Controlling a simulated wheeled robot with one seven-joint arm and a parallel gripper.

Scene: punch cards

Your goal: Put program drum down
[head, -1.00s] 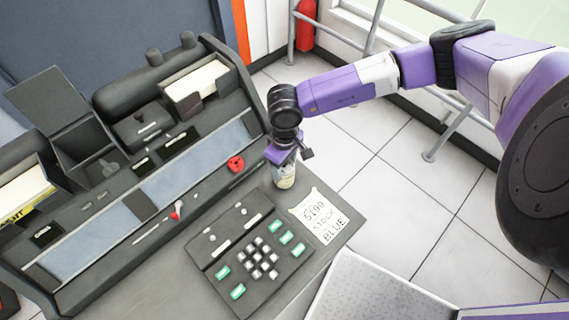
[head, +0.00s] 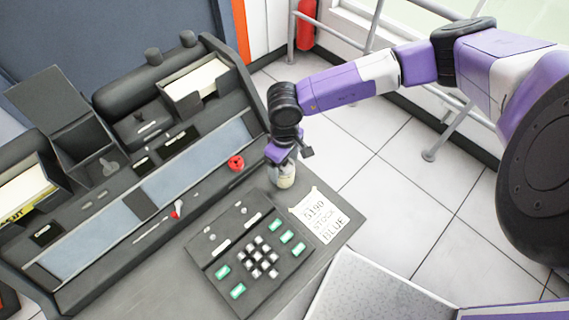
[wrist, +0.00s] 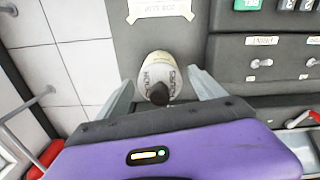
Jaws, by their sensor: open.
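The program drum (head: 283,176) is a small pale cylinder with dark lettering. It stands upright on the grey desk top (head: 258,199), near its right edge, behind the paper note. In the wrist view the drum (wrist: 159,78) is seen from above, with a dark knob on top. My gripper (head: 282,160) is right over the drum in the head view and hides its top. In the wrist view my gripper (wrist: 160,92) has one finger on each side of the drum, with a visible gap to each. The jaws are open.
A note (head: 319,214) reading "5100 stock blue" lies to the right. A red knob (head: 236,163) is on the machine at left. Tiled floor (head: 400,200) lies right of the desk.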

